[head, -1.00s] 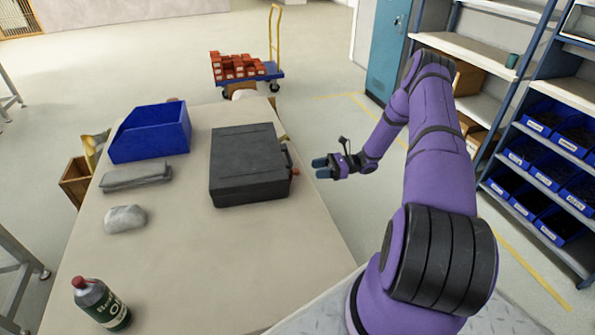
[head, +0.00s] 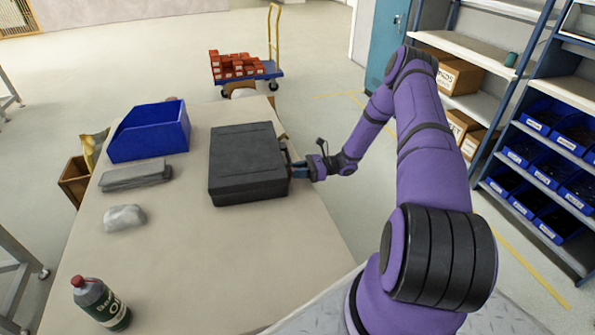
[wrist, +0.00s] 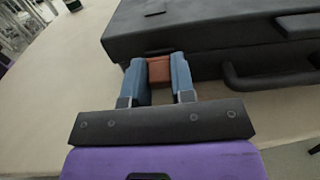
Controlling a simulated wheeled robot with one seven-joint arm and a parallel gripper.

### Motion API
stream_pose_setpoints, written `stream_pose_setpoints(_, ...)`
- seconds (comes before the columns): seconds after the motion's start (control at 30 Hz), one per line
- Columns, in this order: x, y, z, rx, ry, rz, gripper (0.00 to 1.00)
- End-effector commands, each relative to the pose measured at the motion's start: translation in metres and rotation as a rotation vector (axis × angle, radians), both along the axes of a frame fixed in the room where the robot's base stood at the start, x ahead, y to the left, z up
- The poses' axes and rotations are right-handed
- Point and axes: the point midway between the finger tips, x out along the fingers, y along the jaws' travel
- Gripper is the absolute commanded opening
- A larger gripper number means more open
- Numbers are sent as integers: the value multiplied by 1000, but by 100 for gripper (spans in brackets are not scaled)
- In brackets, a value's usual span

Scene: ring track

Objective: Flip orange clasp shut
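A dark grey case (head: 240,160) lies closed on the table, its latch side facing right, toward my arm. The orange clasp (wrist: 158,70) sticks out from the case's side in the wrist view, below a small dark fitting on the lid edge. My gripper (wrist: 159,80) has one blue finger on each side of the clasp, and the clasp fills the gap between them. In the head view my gripper (head: 297,170) is at the near right side of the case and hides the clasp.
A black handle (wrist: 268,78) juts from the case, right of the clasp in the wrist view. The table front is clear.

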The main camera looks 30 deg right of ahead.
Motion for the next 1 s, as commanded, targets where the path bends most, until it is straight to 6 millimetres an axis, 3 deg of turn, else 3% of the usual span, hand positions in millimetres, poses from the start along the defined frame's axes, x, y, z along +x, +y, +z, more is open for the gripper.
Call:
stream_pose_setpoints(0.03, 0, 0, 0, 0, 0, 0, 12)
stream_pose_setpoints(0.1, 0, 0, 0, 0, 0, 0, 0)
stream_pose_setpoints(0.27, 1, 1, 1, -16, 5, 1, 0)
stream_pose_setpoints(0.7, 4, 11, 8, -248, 97, 1, 0)
stream_pose_setpoints(1.0, 4, 11, 8, -257, 102, 0, 0)
